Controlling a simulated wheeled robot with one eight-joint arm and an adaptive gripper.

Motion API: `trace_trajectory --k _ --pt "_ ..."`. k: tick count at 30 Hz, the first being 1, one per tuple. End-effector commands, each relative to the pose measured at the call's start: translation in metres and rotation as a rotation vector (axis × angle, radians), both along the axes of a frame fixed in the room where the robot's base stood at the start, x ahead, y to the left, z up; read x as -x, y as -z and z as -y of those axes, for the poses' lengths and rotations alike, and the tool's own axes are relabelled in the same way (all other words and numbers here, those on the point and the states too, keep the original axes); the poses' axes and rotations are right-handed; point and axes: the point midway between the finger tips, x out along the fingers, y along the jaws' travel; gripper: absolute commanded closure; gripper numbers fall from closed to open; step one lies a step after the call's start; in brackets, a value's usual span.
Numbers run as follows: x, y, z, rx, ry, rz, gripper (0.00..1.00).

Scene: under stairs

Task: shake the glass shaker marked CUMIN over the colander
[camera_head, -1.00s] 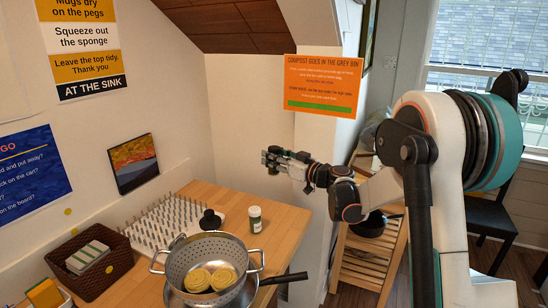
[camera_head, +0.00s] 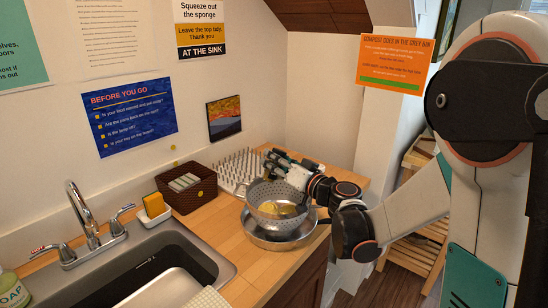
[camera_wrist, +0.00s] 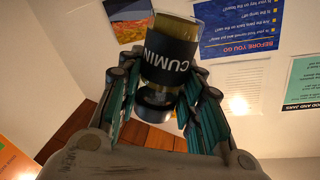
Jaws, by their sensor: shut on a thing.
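The glass shaker marked CUMIN (camera_wrist: 172,56) is between my fingers in the wrist view. It has a black label, yellowish glass and a dark end. Its lettering is upside down there, like the wall posters, and the shaker leans a little. My gripper (camera_head: 276,163) is shut on it, above the back rim of the colander in the head view; fingers show on both sides in the wrist view (camera_wrist: 162,95). I cannot make the shaker out in the head view.
A brown basket (camera_head: 187,201), a sponge in a white holder (camera_head: 153,206) and the sink (camera_head: 150,262) are left.

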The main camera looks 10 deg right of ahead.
Motion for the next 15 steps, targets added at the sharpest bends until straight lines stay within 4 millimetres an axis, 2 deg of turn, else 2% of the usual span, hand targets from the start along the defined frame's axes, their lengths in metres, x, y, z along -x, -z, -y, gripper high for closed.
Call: trace_trajectory --k 7,15 --pt "0.003 0.007 -0.003 -0.125 0.002 -0.058 1.0" --pt "0.006 0.024 -0.01 -0.433 0.0 -0.201 1.0"
